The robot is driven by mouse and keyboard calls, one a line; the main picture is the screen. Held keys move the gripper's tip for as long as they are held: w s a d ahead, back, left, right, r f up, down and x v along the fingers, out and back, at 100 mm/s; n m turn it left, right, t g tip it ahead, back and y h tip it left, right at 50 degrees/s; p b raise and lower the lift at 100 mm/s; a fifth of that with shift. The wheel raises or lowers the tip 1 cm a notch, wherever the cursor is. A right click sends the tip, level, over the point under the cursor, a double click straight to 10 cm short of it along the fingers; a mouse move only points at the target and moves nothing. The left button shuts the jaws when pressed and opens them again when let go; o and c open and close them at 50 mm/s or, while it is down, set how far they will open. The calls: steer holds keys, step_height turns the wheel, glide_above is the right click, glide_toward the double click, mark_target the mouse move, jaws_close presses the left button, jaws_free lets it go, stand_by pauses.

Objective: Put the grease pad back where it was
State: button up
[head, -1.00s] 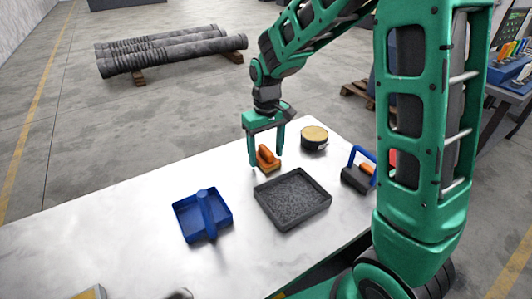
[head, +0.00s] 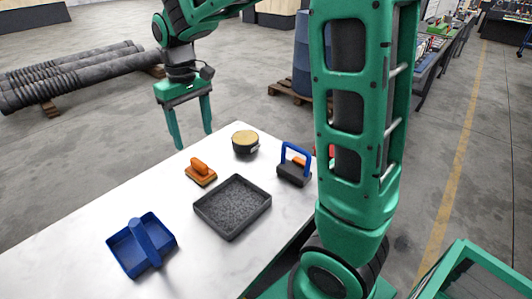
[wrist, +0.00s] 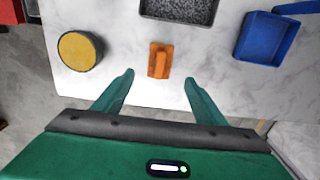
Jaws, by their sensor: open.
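An orange-handled pad (head: 201,172) with a brown-orange base lies flat on the white table (head: 95,217), between a round dark tin with a tan top (head: 245,142) and a dark tray of grey grit (head: 208,209). No label shows which item is the grease pad; the orange-handled pad seems likely. My gripper (head: 193,139) is open and empty, raised near the table's far edge and apart from the pad. In the wrist view my gripper (wrist: 159,77) has its fingers spread, with the orange-handled pad (wrist: 160,60) beyond them and uncovered.
A blue tray with a thick handle (head: 142,244) stands left of the grit tray. A dark block with a blue handle (head: 293,169) stands to its right. The table between the blue tray and the pad is clear. Grey pipes (head: 75,75) lie on the floor behind.

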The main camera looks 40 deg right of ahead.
steer(key=s+d+m, duration=0.4)
steer(key=s+d, duration=0.8)
steer(key=s, duration=0.1)
steer(key=s+d+f+m, duration=0.2)
steer(key=s, duration=0.6)
steer(key=s+d+f+m, duration=0.1)
steer(key=s+d+m, duration=0.1)
steer(key=s, duration=0.6)
steer(key=shift+s+d+f+m, duration=0.15)
steer(key=shift+d+f+m, duration=0.2)
steer(key=shift+d, duration=0.45)
